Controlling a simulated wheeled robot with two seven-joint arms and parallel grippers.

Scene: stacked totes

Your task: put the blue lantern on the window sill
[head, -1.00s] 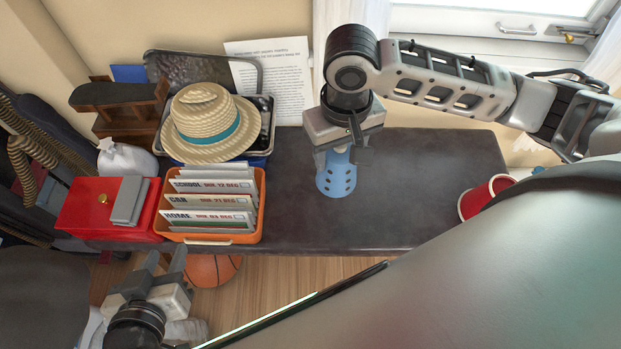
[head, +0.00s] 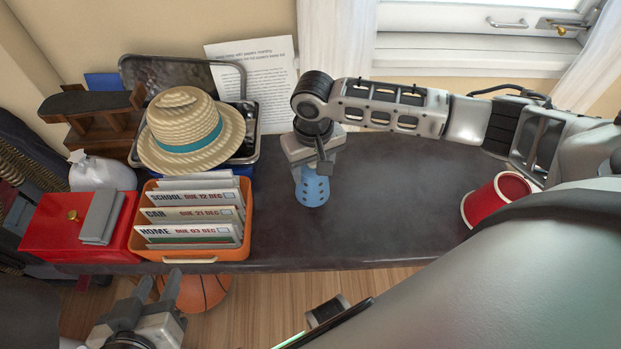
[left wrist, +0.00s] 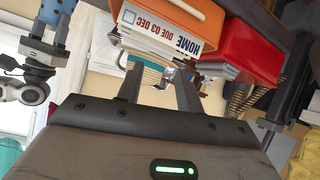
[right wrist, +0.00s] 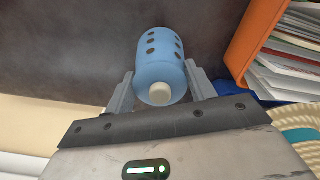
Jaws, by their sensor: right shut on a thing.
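The blue lantern (head: 312,190), a light blue cylinder with dark round holes, is upright over the dark table. My right gripper (head: 314,172) is shut on its upper end. In the right wrist view the lantern (right wrist: 160,62) sits between the two fingers, with a pale knob at its near end. I cannot tell whether its base touches the table. The white window sill (head: 470,45) runs below the window at the upper right, behind my right arm. My left gripper (head: 158,287) is open and empty, low at the left in front of the table edge.
The dark table (head: 390,225) has free room around the lantern. A red cup (head: 490,203) lies tipped at the right. At left are an orange file box (head: 200,254), a red box (head: 75,235) and a straw hat (head: 190,135). White curtains (head: 335,45) flank the window.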

